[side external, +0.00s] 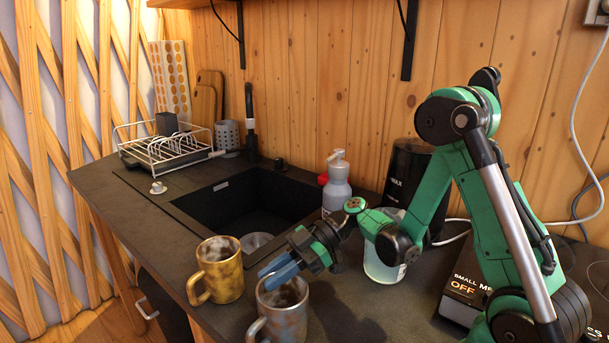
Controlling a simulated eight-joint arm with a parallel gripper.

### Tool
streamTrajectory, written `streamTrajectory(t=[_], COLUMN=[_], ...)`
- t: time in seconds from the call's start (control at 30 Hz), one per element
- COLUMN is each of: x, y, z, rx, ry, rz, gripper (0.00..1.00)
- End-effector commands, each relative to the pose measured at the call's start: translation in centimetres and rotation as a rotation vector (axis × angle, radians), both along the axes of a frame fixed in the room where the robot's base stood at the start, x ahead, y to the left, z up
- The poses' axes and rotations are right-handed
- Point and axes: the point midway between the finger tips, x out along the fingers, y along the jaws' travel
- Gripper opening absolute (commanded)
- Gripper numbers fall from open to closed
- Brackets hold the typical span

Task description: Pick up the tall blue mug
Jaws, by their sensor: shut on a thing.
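The blue mug (285,325), grey-blue and mottled, stands upright at the front edge of the counter, its handle toward the lower left. The picture's bottom edge cuts off its base. My gripper (272,277) reaches in from the right with its blue fingers at the mug's rim. It is shut on the mug there; the fingers hide part of the rim and opening, so the exact grip is hard to see.
A yellow mug (222,272) stands close by on the left, its handle facing left. The black sink (240,205) lies behind, with a soap bottle (336,188) at its right. A pale container (381,265) stands behind my wrist. A dish rack (165,150) is at the back left.

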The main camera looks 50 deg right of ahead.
Motion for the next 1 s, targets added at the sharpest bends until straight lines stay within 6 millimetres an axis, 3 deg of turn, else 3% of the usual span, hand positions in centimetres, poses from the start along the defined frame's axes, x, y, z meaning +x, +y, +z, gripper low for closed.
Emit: streamTrajectory(t=[0.57,0.77,1.0], x=[0.0,-0.1,-0.1], y=[0.0,0.0,0.0], z=[0.7,3.1,8.5], rx=[-0.004,-0.002,-0.001], ry=[0.001,0.001,0.0], rz=[0.0,0.0,0.0], gripper=[0.0,0.0,0.0])
